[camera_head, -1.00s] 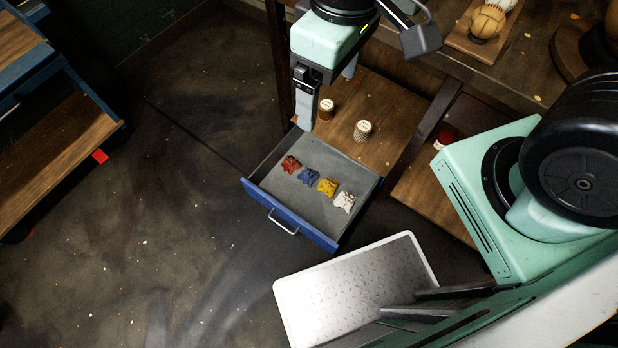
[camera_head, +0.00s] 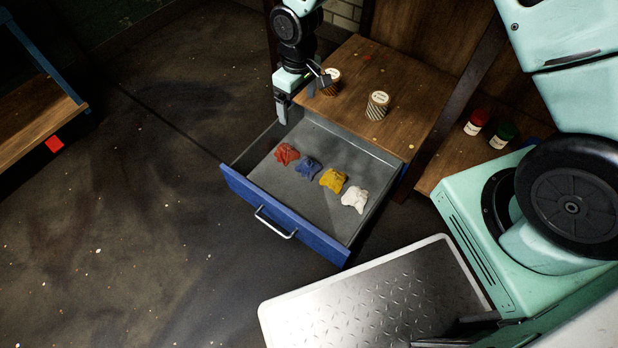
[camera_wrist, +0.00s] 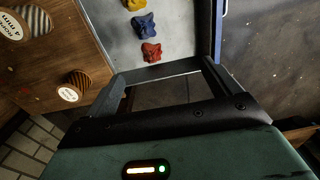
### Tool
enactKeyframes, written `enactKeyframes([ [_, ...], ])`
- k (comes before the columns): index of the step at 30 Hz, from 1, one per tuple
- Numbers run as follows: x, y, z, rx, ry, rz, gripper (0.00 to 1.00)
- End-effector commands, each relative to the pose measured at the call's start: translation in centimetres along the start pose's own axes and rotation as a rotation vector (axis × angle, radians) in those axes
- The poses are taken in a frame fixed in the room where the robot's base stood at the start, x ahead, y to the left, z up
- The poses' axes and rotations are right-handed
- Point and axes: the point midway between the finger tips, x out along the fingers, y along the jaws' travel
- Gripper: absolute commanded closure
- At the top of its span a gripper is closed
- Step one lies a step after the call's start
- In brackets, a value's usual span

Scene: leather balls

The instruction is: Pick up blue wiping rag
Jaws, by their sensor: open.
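The blue wiping rag (camera_head: 307,168) lies crumpled in the open drawer, between a red rag (camera_head: 287,154) and a yellow rag (camera_head: 333,180). A white rag (camera_head: 354,198) ends the row. My gripper (camera_head: 283,112) is above the drawer's back left corner, apart from the rags. In the wrist view my gripper (camera_wrist: 162,72) is open and empty, with the blue rag (camera_wrist: 143,25) beyond the red rag (camera_wrist: 151,52) at the top.
The drawer (camera_head: 240,191) has a blue front, raised walls and a metal handle. Small jars (camera_head: 477,121) sit on a shelf at right. A silver plate (camera_head: 380,300) is in front.

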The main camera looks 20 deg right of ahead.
Motion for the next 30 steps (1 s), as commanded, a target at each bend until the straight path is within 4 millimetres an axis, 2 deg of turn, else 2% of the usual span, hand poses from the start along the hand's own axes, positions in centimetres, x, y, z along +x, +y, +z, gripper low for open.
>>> enactKeyframes([
  [1, 5.1, 1.1, 0.0, 0.005, -0.008, 0.002, 0.11],
  [3, 8.8, 2.4, -0.1, 0.005, -0.010, 0.007, 0.11],
  [7, 13.9, 4.2, -0.1, 0.004, -0.015, 0.016, 0.11],
  [9, 15.6, 4.8, -0.1, 0.002, -0.014, 0.020, 0.11],
  [17, 18.9, 5.4, 0.1, 0.001, -0.017, 0.023, 0.11],
  [27, 26.1, 5.5, 0.2, 0.000, -0.017, 0.023, 0.11],
  [30, 27.6, 5.5, 0.2, 0.000, -0.016, 0.023, 0.11],
])
